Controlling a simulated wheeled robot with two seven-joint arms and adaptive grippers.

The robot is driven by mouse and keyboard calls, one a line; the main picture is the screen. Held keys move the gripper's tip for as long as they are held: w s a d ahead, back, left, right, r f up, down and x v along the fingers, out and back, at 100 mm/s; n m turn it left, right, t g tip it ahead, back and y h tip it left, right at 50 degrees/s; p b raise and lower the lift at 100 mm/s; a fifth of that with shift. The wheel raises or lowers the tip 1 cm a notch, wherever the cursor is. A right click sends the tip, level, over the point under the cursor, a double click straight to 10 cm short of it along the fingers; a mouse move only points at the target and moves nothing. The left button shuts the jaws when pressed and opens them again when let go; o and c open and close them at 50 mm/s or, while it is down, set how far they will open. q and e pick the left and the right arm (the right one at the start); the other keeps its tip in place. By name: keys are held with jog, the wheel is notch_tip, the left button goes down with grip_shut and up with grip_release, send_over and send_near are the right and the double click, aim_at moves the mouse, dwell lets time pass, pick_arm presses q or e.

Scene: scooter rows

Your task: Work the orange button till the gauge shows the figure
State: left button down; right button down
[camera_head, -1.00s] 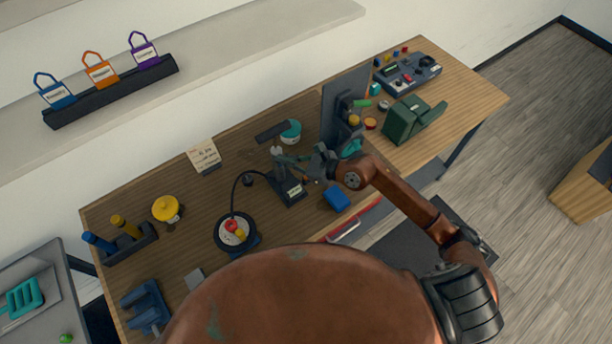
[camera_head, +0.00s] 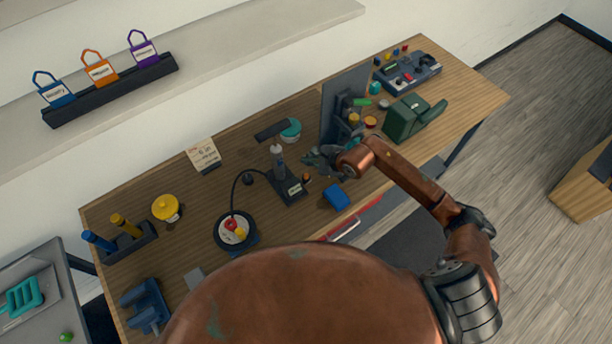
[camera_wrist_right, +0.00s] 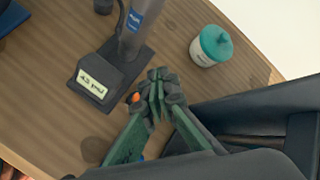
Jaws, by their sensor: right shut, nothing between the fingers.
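The orange button (camera_head: 307,177) shows as a small orange spot at the right side of the black pump base (camera_head: 285,196). In the right wrist view the orange button (camera_wrist_right: 134,97) is partly hidden beside my finger pads. A pale display (camera_wrist_right: 92,86), likely the gauge, sits on the base; its figure is too small to read surely. A grey cylinder (camera_head: 278,160) stands upright on the base. My right gripper (camera_head: 312,158) is shut and empty, just beyond the button; its tips (camera_wrist_right: 158,84) also show in the wrist view. I cannot tell whether it touches the button. My left gripper is out of view.
A black hose runs from the pump to a round dark piece (camera_head: 222,243). A handwritten note (camera_head: 204,156) stands behind. A teal-lidded jar (camera_head: 290,131), a blue block (camera_head: 336,197) and a dark upright panel (camera_head: 335,110) are near my right gripper.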

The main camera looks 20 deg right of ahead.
jog(key=b, duration=0.4)
send_over(308, 177)
notch_tip(308, 177, down, 7)
jog(key=shift+a, duration=0.15)
jog(key=shift+f+b, duration=0.3)
jog(key=shift+f, duration=0.1)
dwell(0.7)
jog(key=shift+f+b, duration=0.45)
jog(key=shift+b, duration=0.05)
jog(key=shift+f+b, duration=0.45)
dwell(0.6)
jog(key=shift+r, duration=0.1)
dwell(1.4)
jog(key=shift+r+p, duration=0.5)
jog(key=shift+r, duration=0.3)
jog(key=shift+r+p, duration=1.4)
jog(key=shift+r, duration=1.15)
